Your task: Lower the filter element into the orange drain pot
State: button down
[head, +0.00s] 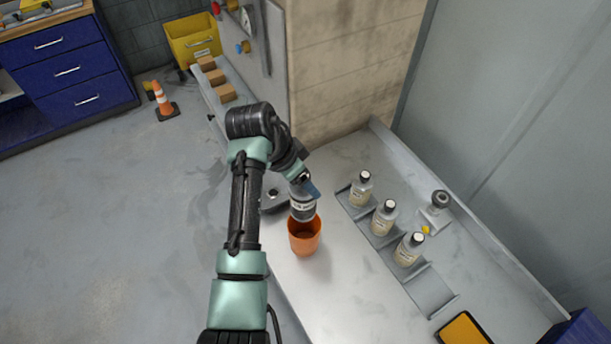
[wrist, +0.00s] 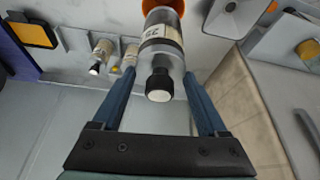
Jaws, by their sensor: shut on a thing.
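My gripper (wrist: 160,95) is shut on a grey bottle-like cylinder (wrist: 161,50) with a pale label, a dark band and a black cap with a white top. The cylinder also shows in the head view (head: 303,207), nearly upright. I cannot tell from its look whether it is the filter element. The orange drain pot (head: 305,238) stands on the pale table, directly below the cylinder in the picture. Its open mouth shows, and the cylinder's lower end overlaps the far rim. I cannot tell whether that end is above or inside the pot. The pot is partly visible in the wrist view (wrist: 182,10).
A grey rack (head: 433,291) right of the pot holds three capped bottles (head: 384,217). A grey fixture (head: 436,208) stands behind it, and a yellow-topped dark tray (head: 464,330) lies near the front. A wall block (head: 345,75) rises behind. The table in front of the pot is clear.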

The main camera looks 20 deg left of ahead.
jog(key=shift+w, duration=0.1)
jog(key=shift+d+f, duration=0.1)
jog(key=shift+f, duration=0.2)
jog(key=shift+f+b, duration=2)
jog(key=shift+f, duration=0.65)
notch_tip(320, 180, down, 10)
jog(key=b, duration=0.6)
jog(key=shift+r+b, duration=0.25)
jog(key=shift+b, duration=0.15)
grip_release()
